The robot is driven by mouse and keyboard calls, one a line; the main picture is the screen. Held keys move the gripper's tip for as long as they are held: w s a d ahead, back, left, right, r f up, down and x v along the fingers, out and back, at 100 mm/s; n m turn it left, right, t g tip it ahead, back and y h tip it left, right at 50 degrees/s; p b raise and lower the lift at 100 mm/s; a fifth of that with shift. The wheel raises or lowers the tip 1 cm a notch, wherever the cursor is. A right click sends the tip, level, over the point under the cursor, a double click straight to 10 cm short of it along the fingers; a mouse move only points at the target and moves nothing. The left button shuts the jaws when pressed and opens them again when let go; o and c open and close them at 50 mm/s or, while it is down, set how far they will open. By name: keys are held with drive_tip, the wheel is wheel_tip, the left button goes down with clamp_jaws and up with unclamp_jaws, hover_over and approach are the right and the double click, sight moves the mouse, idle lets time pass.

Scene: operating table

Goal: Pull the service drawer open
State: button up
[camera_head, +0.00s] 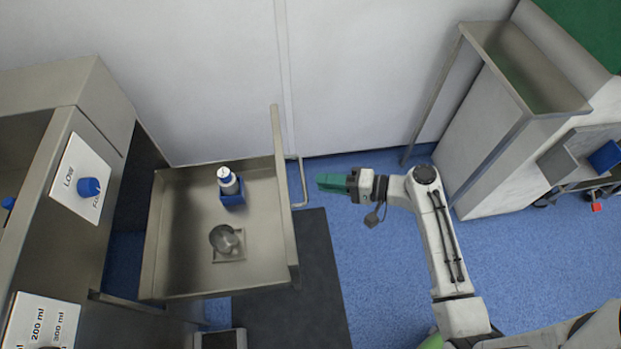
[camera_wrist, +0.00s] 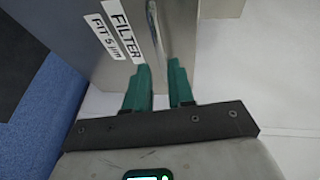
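The service drawer (camera_head: 180,225) stands pulled out from the steel cabinet at the left in the head view, its inside in plain sight. Its bar handle (camera_head: 303,185) is on the right-hand face of the drawer front. My gripper (camera_head: 321,182) is just right of the handle, apart from it, pointing left. In the wrist view the green fingers (camera_wrist: 161,92) are parted with nothing between them. The handle (camera_wrist: 156,30) shows beyond the fingertips, on the drawer front (camera_wrist: 103,70) beside the FILTER label (camera_wrist: 123,28).
A steel side table (camera_head: 525,65) stands at the upper right.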

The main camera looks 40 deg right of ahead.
drive_tip(key=shift+v, duration=2.2)
